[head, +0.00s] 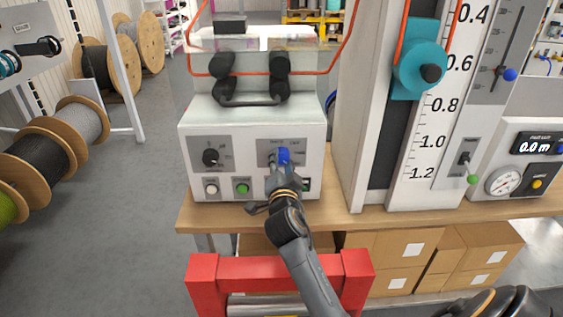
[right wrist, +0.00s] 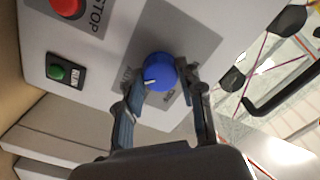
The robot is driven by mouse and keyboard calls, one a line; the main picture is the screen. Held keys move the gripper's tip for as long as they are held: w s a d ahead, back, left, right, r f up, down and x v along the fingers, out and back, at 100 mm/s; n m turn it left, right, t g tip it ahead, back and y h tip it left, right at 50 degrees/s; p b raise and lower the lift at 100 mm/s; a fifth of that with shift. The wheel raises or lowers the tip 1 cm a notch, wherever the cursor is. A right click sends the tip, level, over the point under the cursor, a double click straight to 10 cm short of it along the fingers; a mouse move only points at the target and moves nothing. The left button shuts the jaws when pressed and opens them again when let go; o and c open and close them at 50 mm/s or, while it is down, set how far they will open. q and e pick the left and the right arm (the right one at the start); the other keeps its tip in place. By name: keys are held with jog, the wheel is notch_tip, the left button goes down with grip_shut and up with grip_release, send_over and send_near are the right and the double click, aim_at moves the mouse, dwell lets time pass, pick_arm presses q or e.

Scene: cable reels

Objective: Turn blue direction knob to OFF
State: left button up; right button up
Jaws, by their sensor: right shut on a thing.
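The blue direction knob (head: 284,156) sits on a grey label plate (head: 265,147) on the right part of the white control box's front. In the right wrist view the blue knob (right wrist: 160,73) shows a white pointer line; the plate lettering around it is partly hidden and too small to read surely. My right gripper (head: 279,163) reaches up to the knob from below. In the right wrist view its two fingers (right wrist: 163,90) stand on either side of the knob, shut on it. My left gripper is not in view.
The control box (head: 230,120) stands on a wooden bench (head: 350,216). Its front has a black knob (head: 210,157) and a green button (head: 242,188). A red frame (head: 208,285) stands below in front. A tall scale panel (head: 425,140) rises to the right.

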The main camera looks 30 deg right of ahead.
jog(key=c, duration=0.4)
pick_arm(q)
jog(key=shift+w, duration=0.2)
pick_arm(e)
jog(key=shift+c, duration=0.2)
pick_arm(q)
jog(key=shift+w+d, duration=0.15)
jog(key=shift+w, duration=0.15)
pick_arm(e)
jog(key=shift+n, duration=1.4)
jog(key=n+p, duration=0.1)
jog(key=n, duration=0.2)
jog(key=shift+n, duration=0.3)
jog(key=n+p, duration=0.1)
jog(key=n, duration=0.4)
jog(key=shift+d+r, duration=0.1)
jog(key=shift+r, duration=0.05)
pick_arm(q)
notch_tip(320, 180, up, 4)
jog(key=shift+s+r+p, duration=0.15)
jog(key=shift+p, duration=0.95)
pick_arm(e)
jog(key=n, duration=0.6)
jog(key=shift+n, duration=0.4)
